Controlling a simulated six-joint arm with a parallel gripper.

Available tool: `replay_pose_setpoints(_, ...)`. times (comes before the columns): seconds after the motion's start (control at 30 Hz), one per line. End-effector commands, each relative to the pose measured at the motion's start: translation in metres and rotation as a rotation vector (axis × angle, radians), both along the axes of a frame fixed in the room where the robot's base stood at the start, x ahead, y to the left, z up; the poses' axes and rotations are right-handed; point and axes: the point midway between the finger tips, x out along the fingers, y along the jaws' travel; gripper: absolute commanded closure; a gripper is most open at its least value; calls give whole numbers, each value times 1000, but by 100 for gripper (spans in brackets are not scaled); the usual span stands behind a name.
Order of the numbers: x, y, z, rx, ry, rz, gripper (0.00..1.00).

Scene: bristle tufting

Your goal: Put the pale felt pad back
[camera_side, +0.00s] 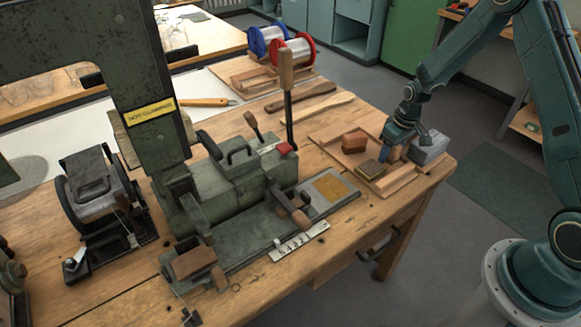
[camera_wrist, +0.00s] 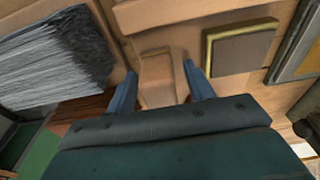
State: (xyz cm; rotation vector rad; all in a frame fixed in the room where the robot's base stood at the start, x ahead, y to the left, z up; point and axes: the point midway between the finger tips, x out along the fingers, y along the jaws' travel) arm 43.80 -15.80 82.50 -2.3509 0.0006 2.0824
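My gripper (camera_side: 389,153) is low over the right part of the shallow wooden tray (camera_side: 327,141), near the table's right end. In the wrist view its two blue fingers (camera_wrist: 160,75) stand apart on either side of a plain tan block (camera_wrist: 157,82). A narrow gap shows beside the right finger, so the fingers do not look shut on it. This tan block may be the pale felt pad; I cannot tell for sure. A dark pad with a yellow edge (camera_side: 370,169) lies close by in the tray; it also shows in the wrist view (camera_wrist: 240,48).
A reddish-brown block (camera_side: 354,142) sits in the tray. A grey bristle bundle (camera_side: 429,147) lies right of my gripper; it also shows in the wrist view (camera_wrist: 60,60). The green machine (camera_side: 235,190) with its upright lever stands left of the tray.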

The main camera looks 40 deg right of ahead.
Motion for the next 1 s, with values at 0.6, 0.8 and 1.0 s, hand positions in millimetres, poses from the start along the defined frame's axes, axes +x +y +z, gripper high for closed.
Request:
replay_pose_setpoints(0.6, -1, 0, 14, -1, -2, 0, 46)
replay_pose_setpoints(0.8, -4, 0, 37, -1, -3, 0, 46)
replay_pose_setpoints(1.0, -7, 0, 66, -1, -3, 0, 46)
